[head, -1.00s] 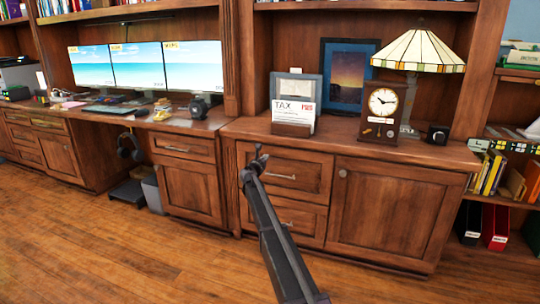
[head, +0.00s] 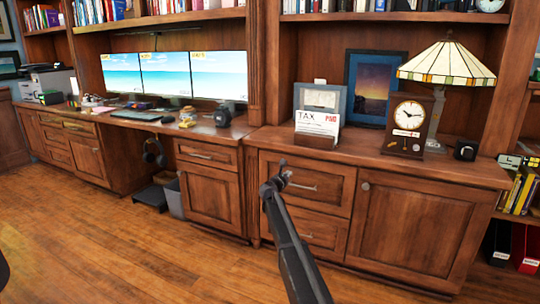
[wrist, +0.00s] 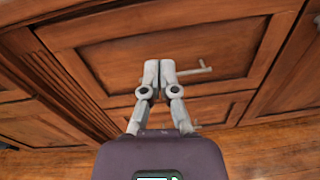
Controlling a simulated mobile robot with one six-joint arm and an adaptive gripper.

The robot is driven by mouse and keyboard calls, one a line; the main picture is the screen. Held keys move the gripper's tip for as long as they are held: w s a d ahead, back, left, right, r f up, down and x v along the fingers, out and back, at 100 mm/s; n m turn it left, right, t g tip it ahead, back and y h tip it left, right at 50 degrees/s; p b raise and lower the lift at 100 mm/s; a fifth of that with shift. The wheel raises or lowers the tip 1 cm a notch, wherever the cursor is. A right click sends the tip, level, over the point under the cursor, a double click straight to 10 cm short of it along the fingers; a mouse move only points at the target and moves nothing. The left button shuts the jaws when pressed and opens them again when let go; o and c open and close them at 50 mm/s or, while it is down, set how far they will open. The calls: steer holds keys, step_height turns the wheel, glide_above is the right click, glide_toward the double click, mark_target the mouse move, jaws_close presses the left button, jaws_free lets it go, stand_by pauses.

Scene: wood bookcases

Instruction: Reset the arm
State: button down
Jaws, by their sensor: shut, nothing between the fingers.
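My arm (head: 293,250) reaches up from the bottom of the head view toward the wooden cabinet. My gripper (head: 283,165) is at its far end, in front of the upper drawer (head: 325,190). In the wrist view my gripper (wrist: 160,66) shows with its two grey fingers together and nothing between them. The drawer front and its bar handle (wrist: 195,72) lie beyond the fingertips. I cannot tell how wide the gap to the drawer is.
The counter holds a tax paper holder (head: 317,130), a clock (head: 408,125), a stained-glass lamp (head: 447,65) and a picture frame (head: 370,88). Monitors (head: 165,75) stand on the desk at left. A bin (head: 175,198) stands beneath. The wood floor (head: 130,255) is clear.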

steer(key=s+d+f+m+g, duration=0.35)
steer(key=s+m, duration=0.25)
steer(key=s, duration=0.3)
steer(key=s+d+f+m+g+y+p, duration=0.1)
steer(key=s+d+f+m+g, duration=0.25)
steer(key=s, duration=0.55)
steer(key=s+d+f+m+g, duration=0.2)
steer(key=s+d+f+m, duration=0.15)
steer(key=s+m, duration=0.45)
steer(key=s+a+f+m+g+y+p, duration=0.1)
steer(key=s+a+f+m+g+y, duration=0.2)
steer(key=s, duration=0.7)
steer(key=s+m+g+y, duration=0.15)
steer(key=s+m, duration=0.25)
steer(key=s, duration=0.6)
steer(key=s+a+f+m+g+y+p, duration=0.1)
steer(key=s+a+f+m+g+y, duration=0.2)
steer(key=s, duration=0.7)
step_height(320, 180, up, 39)
steer(key=d+m+t+p, duration=0.1)
steer(key=p, duration=3.6)
steer(key=shift+r, duration=0.15)
